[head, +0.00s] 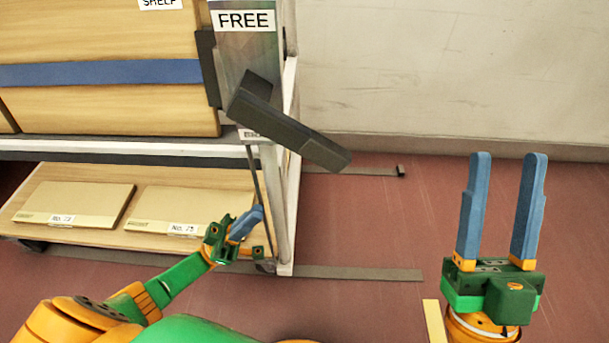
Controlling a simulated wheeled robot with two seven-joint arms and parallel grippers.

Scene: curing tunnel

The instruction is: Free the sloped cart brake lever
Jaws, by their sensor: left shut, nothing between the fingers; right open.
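The dark grey brake lever (290,132) is mounted at the cart's right end post and slopes down to the right. Above it is a plate with a white "FREE" label (244,20). A smaller label (250,135), partly hidden, sits just below the lever's pivot. The cart (284,210) has a white frame. My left gripper (259,212) is shut and empty, below the lever and in front of the lower shelf's right end. My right gripper (507,156) is open and empty, pointing up, well to the right of the lever and apart from it.
The cart carries a large wooden box with a blue band (100,72) above. Flat boards labelled No. 73 (85,203) and No. 75 (185,203) lie on the lower shelf. Flat strips (360,273) lie on the red floor. The floor between cart and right gripper is mostly clear, with a pale wall (450,70) behind.

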